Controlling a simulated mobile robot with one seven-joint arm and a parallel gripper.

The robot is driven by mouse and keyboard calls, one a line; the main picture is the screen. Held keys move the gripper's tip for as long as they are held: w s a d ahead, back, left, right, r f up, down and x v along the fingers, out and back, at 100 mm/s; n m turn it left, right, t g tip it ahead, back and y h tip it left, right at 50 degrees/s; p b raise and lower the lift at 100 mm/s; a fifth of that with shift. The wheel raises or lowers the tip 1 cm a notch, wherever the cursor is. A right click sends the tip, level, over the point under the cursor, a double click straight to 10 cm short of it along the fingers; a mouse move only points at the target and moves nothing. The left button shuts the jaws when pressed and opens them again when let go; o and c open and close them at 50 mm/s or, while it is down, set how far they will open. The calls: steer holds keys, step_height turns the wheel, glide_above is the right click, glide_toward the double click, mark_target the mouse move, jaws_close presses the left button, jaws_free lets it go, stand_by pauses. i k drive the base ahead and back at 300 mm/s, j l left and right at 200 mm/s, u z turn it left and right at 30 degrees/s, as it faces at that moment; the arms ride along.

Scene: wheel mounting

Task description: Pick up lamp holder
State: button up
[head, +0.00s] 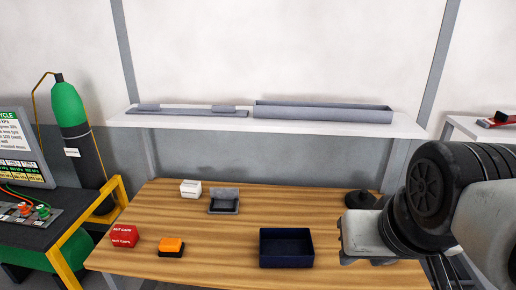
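Nothing in view is labelled as a lamp holder, and I cannot tell for certain which object it is. A small grey open holder (224,208) with a raised back stands on the wooden table, left of its middle toward the back. A small black object with a round base (360,200) stands at the table's back right. My gripper (352,238) is over the right part of the table, in front of this black object and apart from the grey holder. Its fingers are not clear enough to show whether they are open or shut.
On the wooden table (200,235) are a white box (190,189), a red box (124,236), an orange-and-black block (171,246) and a dark blue tray (286,248). A white shelf (200,121) behind holds grey trays.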

mark_target(224, 201)
steer(key=i+j, duration=0.15)
steer(key=j, duration=0.25)
steer(key=i+j, duration=0.15)
steer(key=j, duration=0.25)
steer(key=i+j, duration=0.15)
steer(key=j, duration=0.25)
steer(key=i+j, duration=0.15)
steer(key=j, duration=0.25)
steer(key=i+j, duration=0.15)
steer(key=j, duration=0.25)
